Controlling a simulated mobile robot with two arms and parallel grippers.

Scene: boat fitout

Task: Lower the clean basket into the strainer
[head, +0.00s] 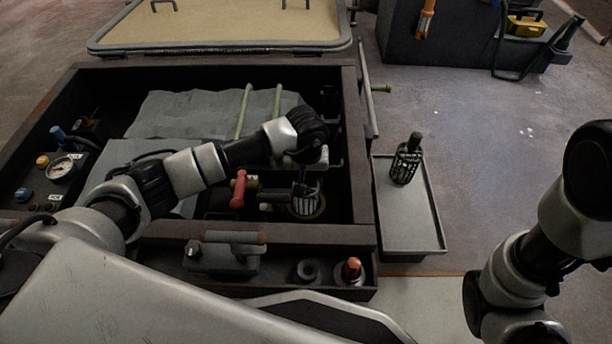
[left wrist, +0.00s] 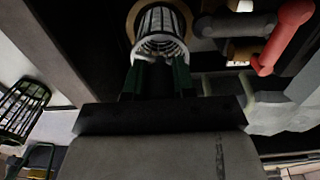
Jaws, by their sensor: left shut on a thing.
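The clean basket (head: 305,204), pale with dark slots, is at the strainer in the open compartment. My left gripper (head: 304,180) points down from above and is shut on its top. In the left wrist view the basket (left wrist: 160,32) shows a pale rim just beyond the green-sided fingers (left wrist: 160,80). The strainer's tan ring (left wrist: 133,22) lies around and behind the basket. I cannot tell how deep the basket sits in it. A second, dark green basket (head: 405,165) stands on the tray (head: 420,228) to the right. My right gripper is outside the view.
A red-handled valve (head: 239,190) and grey pipe are close left of the strainer. Pale green rods (head: 245,110) stand behind. The compartment's dark front edge (head: 335,236) carries a grey box and an orange-topped fitting (head: 352,267). A gauge panel (head: 45,180) is at left.

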